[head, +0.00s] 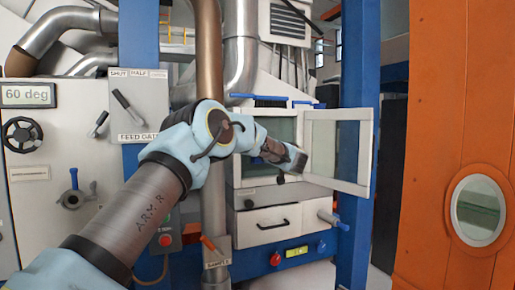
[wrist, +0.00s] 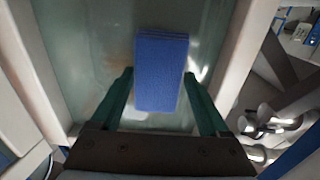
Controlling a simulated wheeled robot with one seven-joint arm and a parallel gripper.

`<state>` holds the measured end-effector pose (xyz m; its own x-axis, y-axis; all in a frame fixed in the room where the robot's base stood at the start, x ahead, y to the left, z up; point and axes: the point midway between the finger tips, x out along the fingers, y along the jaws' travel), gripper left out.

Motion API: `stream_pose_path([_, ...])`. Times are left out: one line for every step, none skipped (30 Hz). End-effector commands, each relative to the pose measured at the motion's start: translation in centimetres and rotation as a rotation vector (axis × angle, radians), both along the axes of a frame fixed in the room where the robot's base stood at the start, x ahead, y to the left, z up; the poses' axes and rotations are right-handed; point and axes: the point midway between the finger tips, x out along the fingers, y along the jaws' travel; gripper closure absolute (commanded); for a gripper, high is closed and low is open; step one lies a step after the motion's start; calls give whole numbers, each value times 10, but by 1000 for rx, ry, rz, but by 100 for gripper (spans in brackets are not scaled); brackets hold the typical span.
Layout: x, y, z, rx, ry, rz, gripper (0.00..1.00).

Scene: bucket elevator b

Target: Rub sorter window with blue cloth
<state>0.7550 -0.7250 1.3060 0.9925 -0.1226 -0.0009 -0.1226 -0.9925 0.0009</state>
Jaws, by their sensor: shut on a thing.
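The blue cloth (wrist: 161,68) is a folded rectangular block between the two green fingers of my gripper (wrist: 160,88) in the wrist view. My gripper is shut on it. Behind the cloth is the greenish, hazy sorter window (wrist: 88,40), set in a pale frame; I cannot tell whether the cloth touches it. In the head view my gripper (head: 290,157) is in front of the white sorter cabinet, at the window (head: 284,130). My arm hides part of the window there, and the cloth is mostly hidden.
A framed glass door (head: 337,150) stands swung open to the right of the window. A blue post (head: 356,60) and an orange wall (head: 455,90) with a round porthole stand right.

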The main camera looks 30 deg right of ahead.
Motion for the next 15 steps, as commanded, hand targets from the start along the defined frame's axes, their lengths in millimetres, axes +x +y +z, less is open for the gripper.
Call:
stream_pose_path([0, -3, 2, 1, 0, 0, 66])
stream_pose_path([0, -4, 2, 1, 0, 0, 66])
stream_pose_path([-1, -5, 1, 1, 0, 1, 66])
stream_pose_path([-1, -5, 1, 0, -1, 1, 66])
stream_pose_path([-1, -6, 1, 0, -1, 1, 66])
stream_pose_path([-1, -6, 1, 0, -1, 1, 66])
stream_pose_path([-1, -7, 1, 0, -1, 0, 66])
stream_pose_path([-1, -9, 2, 0, -1, 0, 66])
stream_pose_path([-1, -11, 2, 1, 0, 0, 66])
stream_pose_path([-2, -14, 3, 1, 0, 0, 66])
stream_pose_path([-2, -16, 3, 1, 0, 0, 66])
stream_pose_path([-2, -18, 4, 1, 0, 0, 66])
stream_pose_path([-2, -20, 3, 1, 0, 0, 66])
stream_pose_path([-2, -22, 3, 1, 0, 0, 66])
stream_pose_path([-2, -25, 4, 1, 0, 0, 66])
